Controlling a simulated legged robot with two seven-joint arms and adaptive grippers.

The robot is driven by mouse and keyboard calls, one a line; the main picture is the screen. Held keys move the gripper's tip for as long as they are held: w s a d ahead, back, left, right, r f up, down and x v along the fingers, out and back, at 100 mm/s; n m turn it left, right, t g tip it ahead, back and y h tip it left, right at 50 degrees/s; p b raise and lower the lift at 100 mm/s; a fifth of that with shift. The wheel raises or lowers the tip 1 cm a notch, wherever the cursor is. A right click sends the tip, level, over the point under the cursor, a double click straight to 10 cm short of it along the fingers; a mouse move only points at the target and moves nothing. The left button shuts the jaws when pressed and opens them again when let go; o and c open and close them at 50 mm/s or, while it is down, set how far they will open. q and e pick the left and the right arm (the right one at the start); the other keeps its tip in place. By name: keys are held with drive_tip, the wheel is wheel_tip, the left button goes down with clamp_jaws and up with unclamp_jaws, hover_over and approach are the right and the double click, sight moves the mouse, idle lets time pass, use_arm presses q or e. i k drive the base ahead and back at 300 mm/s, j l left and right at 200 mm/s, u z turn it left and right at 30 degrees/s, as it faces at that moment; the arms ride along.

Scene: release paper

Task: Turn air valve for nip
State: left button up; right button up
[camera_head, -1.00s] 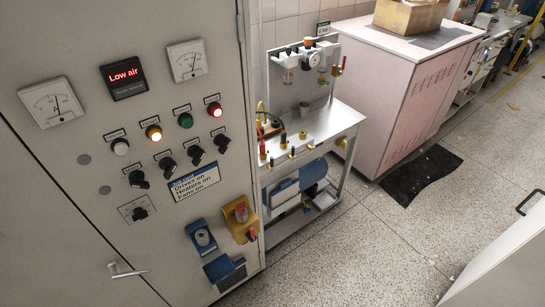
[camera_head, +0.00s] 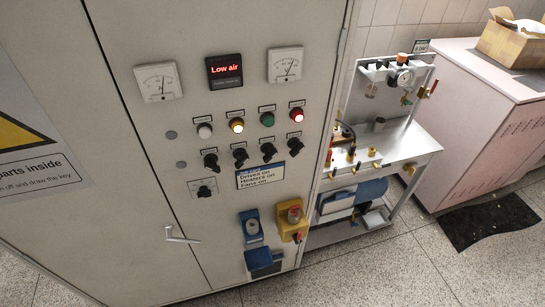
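A metal stand (camera_head: 425,150) with air fittings is right of the grey cabinet. On its upright panel are a round pressure gauge (camera_head: 404,78) and a small red-handled valve (camera_head: 433,88) at the right edge. Several small brass fittings are along its front, one of them a brass knob (camera_head: 410,168) at the right end. I cannot tell which fitting is the valve for the nip. The cabinet display (camera_head: 225,70) reads "Low air" in red. Neither of my grippers is in view.
The grey cabinet (camera_head: 110,110) fills the left, with two dials, lamps, dark switches and a door handle (camera_head: 180,236). A pinkish cabinet (camera_head: 480,125) with a cardboard box (camera_head: 515,45) stands at the right. A black mat (camera_head: 488,222) lies on open speckled floor.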

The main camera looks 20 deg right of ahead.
sight(332, 175)
drive_tip(key=i+l+u, duration=0.1)
drive_tip(key=l+u, duration=0.25)
drive_tip(key=l, duration=0.35)
drive_tip(key=l+u, duration=0.4)
drive_tip(key=l, duration=0.35)
drive_tip(key=l+u, duration=0.35)
drive_tip(key=l, duration=0.4)
drive_tip(key=k+l+u, duration=0.2)
drive_tip(key=l+u, duration=0.2)
drive_tip(key=l, duration=0.25)
